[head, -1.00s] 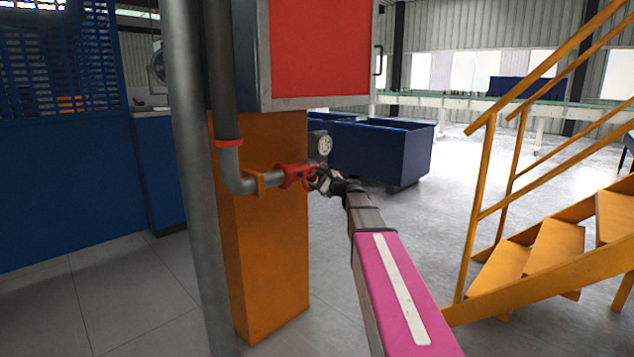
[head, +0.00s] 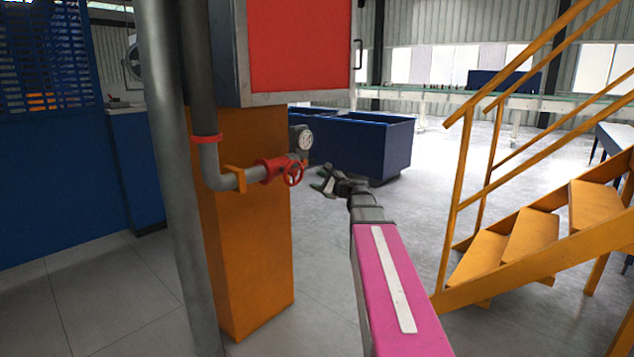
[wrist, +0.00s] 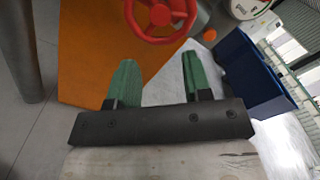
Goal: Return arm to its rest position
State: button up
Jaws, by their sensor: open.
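My gripper (head: 322,182) is in the head view at the end of my pink arm, just right of the red valve wheel (head: 293,173) and apart from it. In the wrist view my gripper's two green fingers (wrist: 155,80) stand wide apart with nothing between them. The red wheel (wrist: 160,15) shows beyond the fingertips at the top of that view. The wheel sits on a grey pipe with a red fitting, in front of the orange column.
An orange column (head: 245,220) with a red-fronted cabinet (head: 300,45) stands left of my arm, behind a grey vertical pipe (head: 170,170). A round gauge (head: 301,138) is above the wheel. Blue bins (head: 365,145) stand behind. Yellow stairs (head: 530,235) rise at right. Open floor lies between.

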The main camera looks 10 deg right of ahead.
jog(key=s+a+f+n+g+h, duration=0.1)
jog(key=s+a+f+n+g, duration=0.35)
jog(key=f, duration=0.55)
jog(key=s+a+f+n+g+h, duration=0.1)
jog(key=s+a+f+n+g, duration=0.35)
jog(key=f, duration=0.45)
jog(key=s+d+f+n+g+h, duration=0.2)
jog(key=s+f+n+g+h, duration=0.3)
jog(key=s+f, duration=1.1)
jog(key=s+n+h, duration=0.3)
jog(key=n, duration=0.3)
jog(key=shift+f+g+h, duration=0.3)
